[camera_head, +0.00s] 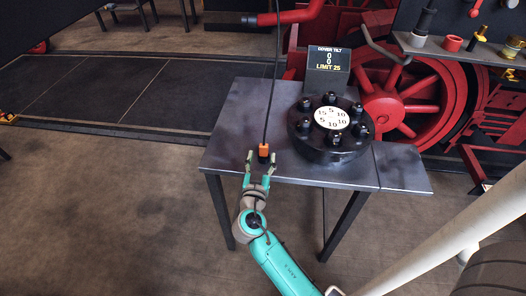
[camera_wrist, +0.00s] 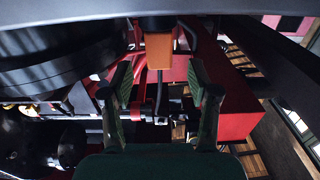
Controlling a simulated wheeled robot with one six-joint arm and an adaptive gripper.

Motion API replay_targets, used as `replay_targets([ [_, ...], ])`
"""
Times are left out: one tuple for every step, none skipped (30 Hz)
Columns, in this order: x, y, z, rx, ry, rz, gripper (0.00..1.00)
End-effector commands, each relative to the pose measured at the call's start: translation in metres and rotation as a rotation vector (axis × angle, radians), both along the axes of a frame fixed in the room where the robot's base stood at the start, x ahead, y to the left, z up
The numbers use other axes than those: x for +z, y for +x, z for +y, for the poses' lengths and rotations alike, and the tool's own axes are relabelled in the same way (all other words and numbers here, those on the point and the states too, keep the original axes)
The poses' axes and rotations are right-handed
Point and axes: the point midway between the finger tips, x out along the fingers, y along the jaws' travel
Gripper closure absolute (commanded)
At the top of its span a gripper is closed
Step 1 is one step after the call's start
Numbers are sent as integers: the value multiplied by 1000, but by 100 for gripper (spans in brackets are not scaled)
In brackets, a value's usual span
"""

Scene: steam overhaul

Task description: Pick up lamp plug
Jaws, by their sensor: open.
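The lamp plug (camera_head: 264,151) is a small orange and black piece at the lower end of a black cable, above the near left part of the grey table. In the wrist view the orange plug (camera_wrist: 158,48) shows at the top centre, lined up between the two fingers. My gripper (camera_head: 261,160) is open, with one finger on each side of the plug in the head view. In the wrist view my gripper (camera_wrist: 159,80) has a gap between its green pads and the plug. I see no contact.
A round black cover (camera_head: 330,150) with several studs and a white dial stands on the table (camera_head: 235,120), right of the plug. A cover tilt display (camera_head: 328,70) stands behind it. A red wheel (camera_head: 405,105) and a shelf (camera_head: 450,52) with small parts are beyond. Floor at left is clear.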

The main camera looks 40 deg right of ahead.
Motion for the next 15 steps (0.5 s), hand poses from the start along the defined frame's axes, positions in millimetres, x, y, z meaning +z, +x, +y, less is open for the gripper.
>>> replay_targets([
  [0, 3, -3, -1, 0, -1, 40],
  [0, 4, -6, -2, 0, -1, 40],
  [-1, 7, -10, -3, 0, -1, 40],
  [-2, 9, -13, -3, 0, 0, 40],
  [-3, 12, -16, -3, -1, -1, 40],
  [-3, 16, -21, -3, 0, -1, 40],
  [-4, 19, -25, -4, 0, -1, 40],
  [-4, 21, -28, -3, 0, -1, 40],
  [-4, 25, -32, -2, 1, -1, 40],
  [-4, 27, -34, -2, 0, -1, 40],
  [-4, 28, -36, -2, 0, -1, 40],
  [-4, 29, -38, -2, 0, 0, 40],
  [-4, 30, -38, -1, 0, 0, 40],
  [-4, 30, -38, -1, -1, 1, 40],
  [-4, 30, -38, 0, -1, 1, 40],
])
